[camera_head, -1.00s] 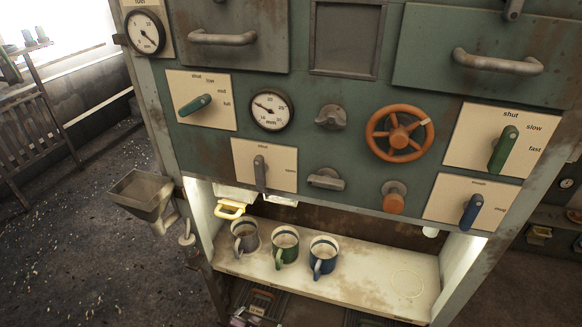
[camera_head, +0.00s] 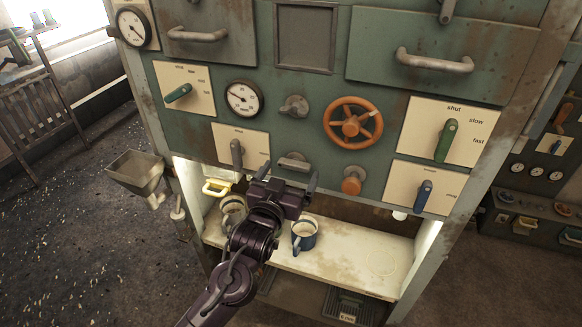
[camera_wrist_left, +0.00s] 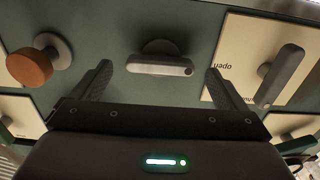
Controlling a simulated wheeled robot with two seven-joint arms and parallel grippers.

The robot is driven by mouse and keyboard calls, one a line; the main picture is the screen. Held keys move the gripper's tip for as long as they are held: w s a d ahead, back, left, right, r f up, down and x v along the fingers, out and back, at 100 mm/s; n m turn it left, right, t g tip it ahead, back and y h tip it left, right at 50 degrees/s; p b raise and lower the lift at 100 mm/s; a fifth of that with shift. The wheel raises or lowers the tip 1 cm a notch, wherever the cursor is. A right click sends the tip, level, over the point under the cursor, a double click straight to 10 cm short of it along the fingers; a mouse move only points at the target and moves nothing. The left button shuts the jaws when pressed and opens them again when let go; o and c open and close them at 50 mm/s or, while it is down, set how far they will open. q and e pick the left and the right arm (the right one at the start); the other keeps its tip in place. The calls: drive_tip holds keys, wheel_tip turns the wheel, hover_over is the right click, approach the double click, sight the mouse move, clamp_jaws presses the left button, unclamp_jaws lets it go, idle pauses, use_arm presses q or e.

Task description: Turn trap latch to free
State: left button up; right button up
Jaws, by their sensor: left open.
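The grey latch handle (camera_head: 293,162) sits low on the green panel, between the grey lever and the orange knob. Its bar lies about level, and no label on it can be read. My left gripper (camera_head: 289,176) is open just in front of and below it. In the left wrist view the latch bar (camera_wrist_left: 160,67) shows between the two spread fingers (camera_wrist_left: 158,72), and I see no contact. My right gripper is in neither view.
The orange knob (camera_head: 352,181) and grey lever (camera_head: 237,153) flank the latch. Below, the shelf (camera_head: 345,262) holds a grey mug (camera_head: 232,207) and a blue mug (camera_head: 304,236); my arm hides the space between them. A metal hopper (camera_head: 136,172) juts out at left.

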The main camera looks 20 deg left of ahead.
use_arm(q)
drive_tip(key=shift+w, duration=0.8)
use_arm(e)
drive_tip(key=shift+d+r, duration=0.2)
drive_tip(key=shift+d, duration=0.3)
use_arm(q)
drive_tip(key=c, duration=1)
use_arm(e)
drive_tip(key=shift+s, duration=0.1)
